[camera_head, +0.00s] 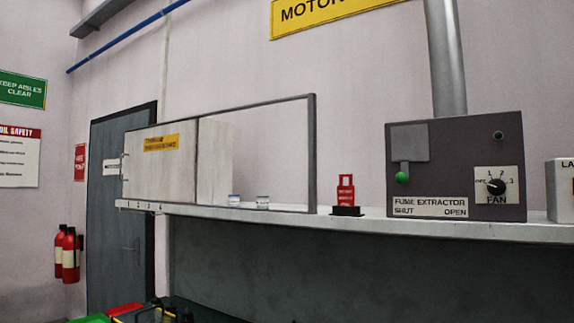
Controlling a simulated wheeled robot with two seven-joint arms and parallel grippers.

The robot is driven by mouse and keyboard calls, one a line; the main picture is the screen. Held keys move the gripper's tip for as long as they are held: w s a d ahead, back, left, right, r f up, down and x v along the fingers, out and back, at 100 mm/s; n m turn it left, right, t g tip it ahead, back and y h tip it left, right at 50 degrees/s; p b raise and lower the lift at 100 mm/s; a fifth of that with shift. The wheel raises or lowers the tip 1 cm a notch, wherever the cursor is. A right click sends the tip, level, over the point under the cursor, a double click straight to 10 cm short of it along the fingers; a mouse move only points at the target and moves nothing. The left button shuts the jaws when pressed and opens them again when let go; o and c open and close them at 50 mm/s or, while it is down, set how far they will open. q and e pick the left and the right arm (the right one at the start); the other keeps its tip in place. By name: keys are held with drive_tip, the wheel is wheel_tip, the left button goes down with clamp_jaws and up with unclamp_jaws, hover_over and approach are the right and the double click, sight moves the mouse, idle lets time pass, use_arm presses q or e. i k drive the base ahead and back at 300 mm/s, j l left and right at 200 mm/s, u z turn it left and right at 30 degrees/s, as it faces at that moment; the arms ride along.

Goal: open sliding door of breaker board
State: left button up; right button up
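The long, dark-framed breaker board (314,150) stands on a pale shelf at the left of centre in the head view. A light grey sliding door panel (160,180) with an unreadable yellow label (161,143) covers its left part. A small handle-like fitting (123,166) shows at the panel's left edge. A paler surface (215,160) shows just right of the panel. The right part of the frame looks open or clear, with the wall visible through it. Neither of my grippers can be made out in this view.
The shelf (350,222) also bears two small jars (234,200), a red lockout device (346,193) and the grey fume extractor box (456,165). Dark panelling is below. Red and green items (118,311) lie at the bottom left. Fire extinguishers (68,254) hang by a grey door.

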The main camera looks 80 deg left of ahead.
sight(159, 163)
drive_tip(key=u, duration=3.55)
drive_tip(key=i+j+z, duration=0.1)
drive_tip(key=i+j, duration=0.3)
drive_tip(key=i, duration=0.15)
drive_tip(key=i+j+z, duration=0.15)
drive_tip(key=i+j, duration=0.3)
drive_tip(key=i+j+z, duration=0.1)
drive_tip(key=i+j, duration=0.4)
drive_tip(key=i+j+z, duration=0.15)
drive_tip(key=i+j, duration=0.4)
drive_tip(key=i+j+z, duration=0.1)
drive_tip(key=i+j, duration=0.35)
drive_tip(key=j, duration=0.15)
drive_tip(key=i+j+z, duration=0.15)
drive_tip(key=i+j, duration=0.3)
drive_tip(key=j, duration=0.2)
